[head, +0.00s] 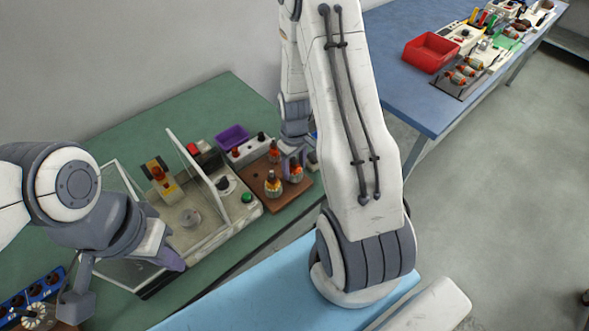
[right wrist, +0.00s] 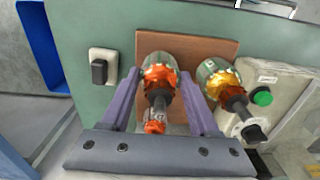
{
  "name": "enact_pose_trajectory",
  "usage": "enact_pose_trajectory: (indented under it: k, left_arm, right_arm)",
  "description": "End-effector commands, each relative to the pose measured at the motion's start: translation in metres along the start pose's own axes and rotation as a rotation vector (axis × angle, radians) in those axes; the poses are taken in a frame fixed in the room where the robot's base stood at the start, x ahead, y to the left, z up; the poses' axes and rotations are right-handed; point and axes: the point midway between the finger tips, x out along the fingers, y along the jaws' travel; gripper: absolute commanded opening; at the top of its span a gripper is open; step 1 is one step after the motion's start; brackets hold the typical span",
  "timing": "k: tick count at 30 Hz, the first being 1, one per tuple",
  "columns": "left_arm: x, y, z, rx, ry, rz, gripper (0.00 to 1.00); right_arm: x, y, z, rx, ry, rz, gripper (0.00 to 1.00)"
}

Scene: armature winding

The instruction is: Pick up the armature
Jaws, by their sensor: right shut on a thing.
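Several armatures stand upright on a brown board (head: 252,193) in the head view. One has orange windings (head: 295,172), one has yellow-gold windings (head: 273,186), and another stands farther back (head: 274,152). My right gripper (head: 291,158) reaches down over the orange-wound one. In the right wrist view my right gripper (right wrist: 160,80) has its purple fingers on either side of the orange-wound armature (right wrist: 159,73), with its dark shaft pointing toward the camera. The gold-wound armature (right wrist: 222,80) stands just to the right, outside the fingers. My left gripper (head: 170,258) is partly hidden at the left.
A winding machine (head: 200,235) with clear guards, a green button and a red button stands left of the board. A purple bin (head: 233,138) is behind it. A red bin (head: 432,52) and parts sit on the far blue table (head: 400,85).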

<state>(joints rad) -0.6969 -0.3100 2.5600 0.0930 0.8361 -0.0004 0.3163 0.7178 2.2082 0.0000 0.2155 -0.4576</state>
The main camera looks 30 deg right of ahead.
Motion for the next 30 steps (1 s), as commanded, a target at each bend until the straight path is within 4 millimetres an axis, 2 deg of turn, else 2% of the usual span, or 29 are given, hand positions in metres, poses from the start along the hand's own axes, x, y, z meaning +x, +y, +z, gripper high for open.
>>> enact_pose_trajectory:
  k: [8,15,24,30]
  left_arm:
    - [0.002,0.0,0.0,0.0,0.0,0.0,0.0]
    - [0.009,-0.001,0.001,0.0,0.0,0.0,0.0]
    - [0.021,-0.002,0.001,0.0,0.0,0.0,0.0]
    - [0.024,-0.002,0.001,0.0,0.0,0.0,0.0]
  right_arm:
    - [-0.01,0.001,-0.001,0.0,0.003,0.002,0.0]
    - [-0.043,0.001,-0.002,0.0,0.008,0.004,0.0]
    - [-0.082,0.042,0.056,0.008,0.004,0.004,0.0]
    - [-0.102,0.061,0.082,0.006,0.003,0.003,0.0]
